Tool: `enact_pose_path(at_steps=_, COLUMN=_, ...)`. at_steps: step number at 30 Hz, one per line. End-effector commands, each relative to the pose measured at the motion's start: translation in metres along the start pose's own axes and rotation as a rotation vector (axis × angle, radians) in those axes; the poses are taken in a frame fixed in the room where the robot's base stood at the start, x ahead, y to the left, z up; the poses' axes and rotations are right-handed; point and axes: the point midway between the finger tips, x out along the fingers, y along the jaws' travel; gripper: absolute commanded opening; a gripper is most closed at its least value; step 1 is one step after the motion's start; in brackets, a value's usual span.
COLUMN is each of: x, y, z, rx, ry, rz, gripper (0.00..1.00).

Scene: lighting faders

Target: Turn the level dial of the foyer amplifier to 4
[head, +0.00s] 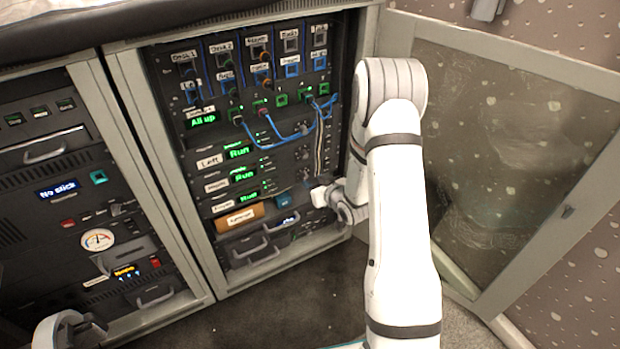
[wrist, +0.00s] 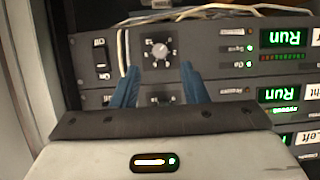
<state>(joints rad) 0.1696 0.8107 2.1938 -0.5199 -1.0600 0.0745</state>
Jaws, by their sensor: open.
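The lowest "Run" amplifier (head: 248,197) in the right rack appears to be the foyer one; its small label is hard to read. The wrist view is upside down, so this amplifier (wrist: 205,50) is the top row there. Its round grey level dial (wrist: 160,50) has a ring of small numbers; I cannot read its setting. My gripper (wrist: 159,68) is open, its blue fingers pointing at the panel. The dial shows between and just past the fingertips, with no clear contact. In the head view my gripper (head: 322,195) covers the dial.
The neighbouring amplifier's dial (wrist: 163,98) shows partly between the fingers. An on/off rocker switch (wrist: 101,57) sits beside the dial. Pale cables (wrist: 215,10) run along the panel edge. Blue patch cables (head: 290,138) hang above. An open glass door (head: 510,140) stands to the right.

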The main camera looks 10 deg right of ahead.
Motion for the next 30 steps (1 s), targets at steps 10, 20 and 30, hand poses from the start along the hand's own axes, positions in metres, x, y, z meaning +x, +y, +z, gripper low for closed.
enact_pose_path(at_steps=10, x=0.048, y=0.001, z=0.002, rx=-0.001, ry=-0.001, rz=0.001, gripper=0.4)
enact_pose_path(at_steps=20, x=0.051, y=0.001, z=0.001, rx=0.0, ry=-0.002, rz=0.002, gripper=0.4)
enact_pose_path(at_steps=30, x=0.051, y=0.002, z=0.001, rx=0.0, ry=-0.002, rz=0.003, gripper=0.13)
